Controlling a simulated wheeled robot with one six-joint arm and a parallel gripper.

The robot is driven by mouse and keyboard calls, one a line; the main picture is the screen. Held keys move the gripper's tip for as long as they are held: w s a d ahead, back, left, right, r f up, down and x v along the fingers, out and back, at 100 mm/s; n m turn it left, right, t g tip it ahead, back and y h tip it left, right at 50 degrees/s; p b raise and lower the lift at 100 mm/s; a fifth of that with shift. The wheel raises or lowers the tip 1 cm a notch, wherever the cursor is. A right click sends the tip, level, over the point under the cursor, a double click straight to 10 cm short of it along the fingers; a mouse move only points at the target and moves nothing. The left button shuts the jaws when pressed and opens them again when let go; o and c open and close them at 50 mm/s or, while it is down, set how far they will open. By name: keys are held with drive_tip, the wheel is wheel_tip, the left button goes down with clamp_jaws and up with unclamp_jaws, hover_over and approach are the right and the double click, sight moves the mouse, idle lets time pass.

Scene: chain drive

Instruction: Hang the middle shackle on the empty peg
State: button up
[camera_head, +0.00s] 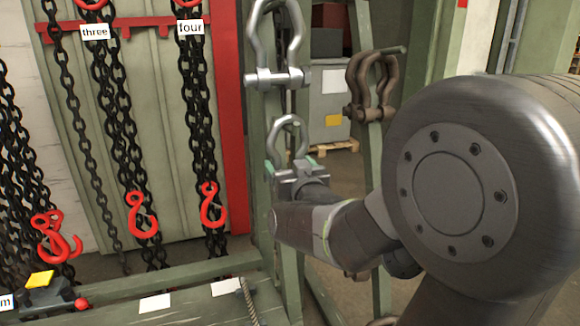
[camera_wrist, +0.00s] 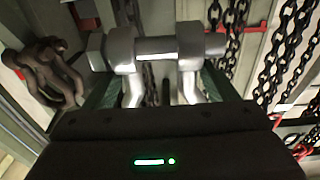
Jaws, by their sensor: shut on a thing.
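My gripper (camera_head: 292,172) is shut on the smaller silver shackle (camera_head: 302,134), gripping it near its pin end with the bow pointing up. In the wrist view this shackle (camera_wrist: 168,48) shows large, its pin crossing between my fingers; the bow is hidden behind my gripper's body. Something pale shows at the bow in the head view, but I cannot tell whether the bow is around a peg. A large silver shackle (camera_head: 292,38) hangs directly above. A rusty brown shackle (camera_head: 356,78) hangs from a peg (camera_head: 396,50) to the right. I cannot make out a clearly empty peg.
A green post (camera_head: 258,130) stands behind the silver shackles. Black chains with red hooks (camera_head: 213,205) hang at left under labels three and four. A green bench (camera_head: 195,305) with white cards is at the bottom left. My arm covers much of the right side.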

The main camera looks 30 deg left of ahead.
drive_tip(key=o, duration=1.9)
drive_tip(key=shift+r, duration=0.15)
drive_tip(key=shift+f, duration=0.2)
drive_tip(key=b+v, duration=0.1)
drive_tip(key=v, duration=1.3)
drive_tip(key=shift+r, duration=0.2)
drive_tip(key=shift+w, duration=0.1)
drive_tip(key=p+x, duration=0.1)
drive_tip(key=x, duration=1.2)
drive_tip(key=shift+w+a+f, duration=0.1)
drive_tip(key=shift+w+a, duration=0.1)
drive_tip(key=shift+a, duration=0.2)
